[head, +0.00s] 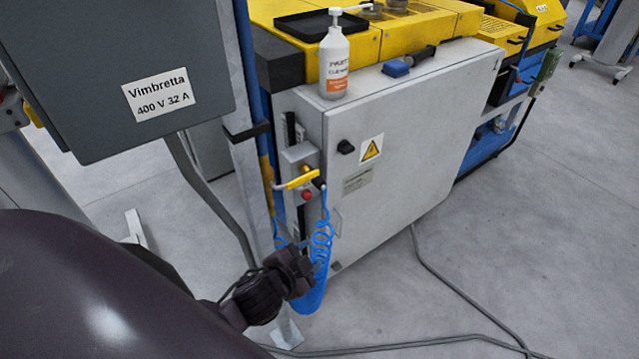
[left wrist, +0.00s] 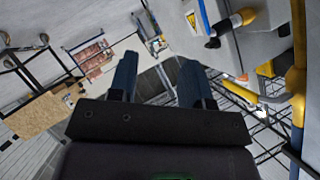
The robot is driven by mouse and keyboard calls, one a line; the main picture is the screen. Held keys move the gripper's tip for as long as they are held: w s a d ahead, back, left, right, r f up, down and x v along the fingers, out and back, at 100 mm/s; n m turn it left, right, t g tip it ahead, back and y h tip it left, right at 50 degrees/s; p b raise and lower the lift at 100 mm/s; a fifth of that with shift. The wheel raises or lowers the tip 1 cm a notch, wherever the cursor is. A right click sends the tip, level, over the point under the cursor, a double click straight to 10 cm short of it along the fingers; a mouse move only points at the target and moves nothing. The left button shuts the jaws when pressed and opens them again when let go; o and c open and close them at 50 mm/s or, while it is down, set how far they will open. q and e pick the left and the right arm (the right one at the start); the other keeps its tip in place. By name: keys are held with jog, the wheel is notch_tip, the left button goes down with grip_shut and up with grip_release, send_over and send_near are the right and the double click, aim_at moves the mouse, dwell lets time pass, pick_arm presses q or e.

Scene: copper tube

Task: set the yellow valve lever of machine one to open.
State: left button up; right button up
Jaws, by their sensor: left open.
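The yellow valve lever (head: 298,180) is on the narrow left side of the grey cabinet of machine one (head: 410,150) in the head view. My left gripper (head: 300,270) is below the lever, near the blue coiled hose (head: 322,235), and apart from the lever. In the left wrist view its two fingers (left wrist: 160,85) stand apart with nothing between them. A yellow part (left wrist: 245,17) shows top right there; I cannot tell if it is the lever. My right gripper is out of view.
A grey electrical box (head: 125,70) on a post is at upper left. A white bottle (head: 334,62) and a blue-and-black tool (head: 408,62) stand on the cabinet top. A grey cable (head: 450,285) runs over the floor. The floor in front of the cabinet is otherwise clear.

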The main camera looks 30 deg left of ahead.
pick_arm(q)
notch_tip(320, 180, up, 3)
jog(key=w+m+t+y, duration=0.1)
jog(key=w+m+y, duration=0.1)
jog(key=m, duration=0.1)
jog(key=m+t+y, duration=0.3)
jog(key=y, duration=0.2)
send_near(305, 180)
jog(key=p+x, duration=0.1)
jog(key=x, duration=0.8)
jog(key=shift+w+a, duration=0.25)
jog(key=shift+w, duration=0.4)
jog(key=shift+w+n, duration=0.15)
jog(key=shift+n, duration=0.15)
grip_shut()
